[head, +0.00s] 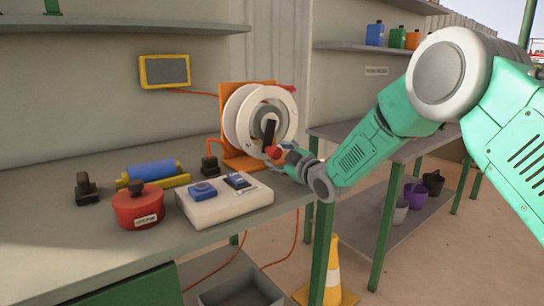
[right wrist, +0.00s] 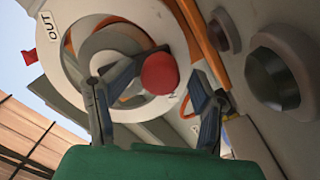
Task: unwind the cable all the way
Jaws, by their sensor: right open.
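The cable reel (head: 240,118) is a white drum on an orange stand at the back of the bench. A black crank arm (head: 269,134) on its face ends in a red knob (head: 273,152) low on the drum. My right gripper (head: 284,154) is at the knob. In the right wrist view my right gripper (right wrist: 180,68) is open, with a finger on each side of the red knob (right wrist: 159,73). I cannot tell whether the fingers touch it. An OUT label (right wrist: 48,26) and red marker show at the reel's rim. My left gripper is not in view.
A white box with blue switches (head: 222,203), a red round pot (head: 138,208) and a blue roller (head: 152,169) stand left of the reel. An orange cable hangs below the bench (head: 70,250). A traffic cone (head: 332,270) stands on the floor.

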